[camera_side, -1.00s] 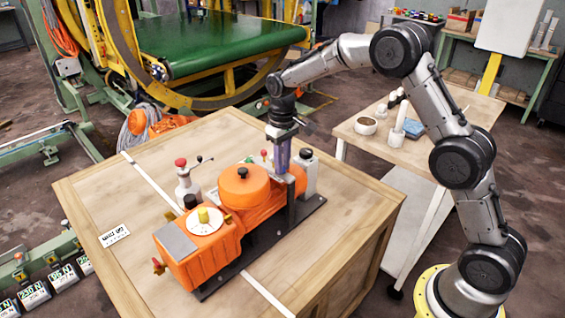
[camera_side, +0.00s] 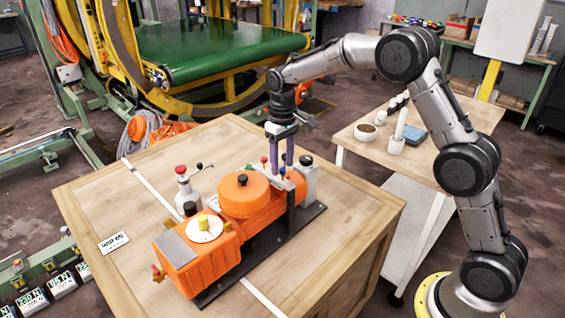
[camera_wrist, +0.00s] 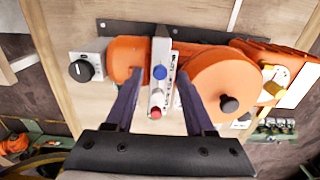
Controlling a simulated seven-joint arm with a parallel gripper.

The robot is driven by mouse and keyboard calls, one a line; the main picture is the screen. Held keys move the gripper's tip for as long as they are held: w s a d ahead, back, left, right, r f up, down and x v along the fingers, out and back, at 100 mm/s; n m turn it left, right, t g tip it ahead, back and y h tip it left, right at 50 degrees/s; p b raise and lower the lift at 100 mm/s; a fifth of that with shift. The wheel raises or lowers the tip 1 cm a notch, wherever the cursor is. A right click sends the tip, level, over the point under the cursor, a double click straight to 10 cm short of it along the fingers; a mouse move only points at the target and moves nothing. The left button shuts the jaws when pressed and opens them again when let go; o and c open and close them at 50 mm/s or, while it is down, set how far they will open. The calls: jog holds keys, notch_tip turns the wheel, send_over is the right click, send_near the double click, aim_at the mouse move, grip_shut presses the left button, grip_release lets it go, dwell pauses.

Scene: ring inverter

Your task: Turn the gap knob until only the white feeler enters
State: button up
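The orange machine (camera_side: 262,207) stands on a wooden crate top. A yellow knob (camera_side: 204,222) sits on its white dial; it also shows in the wrist view (camera_wrist: 274,89). A black knob (camera_wrist: 82,70) is on a white block at the machine's other end. I cannot tell which is the gap knob. A narrow grey holder (camera_wrist: 164,50) carries a blue-topped peg (camera_wrist: 159,72) and a red-topped peg (camera_wrist: 155,113); a pale spot between them may be the white feeler. My gripper (camera_wrist: 159,78) is open above the holder, a finger on each side; it also shows in the side view (camera_side: 282,165).
A grey pump-like unit with a red cap (camera_side: 181,169) and lever stands beside the machine. The orange drum (camera_side: 243,195) with a black top knob is close to my fingers. A small label plate (camera_side: 114,242) lies on the crate. The crate's front right is clear.

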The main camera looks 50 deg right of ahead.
aim_at(283, 169)
notch_tip(283, 169, up, 14)
jog(key=shift+f, duration=0.15)
dwell(0.6)
jog(key=s+a+r+t, duration=0.1)
jog(key=s+r+t, duration=0.1)
jog(key=s+r, duration=0.55)
jog(key=s+a+r+t, duration=0.1)
jog(key=s+r, duration=0.4)
jog(key=s, duration=0.5)
jog(key=s+f+t, duration=0.2)
jog(key=s+f, duration=1.2)
jog(key=s, duration=0.2)
jog(key=shift+s+f+t, duration=0.15)
jog(key=shift+s+t, duration=0.1)
jog(key=shift+t, duration=0.05)
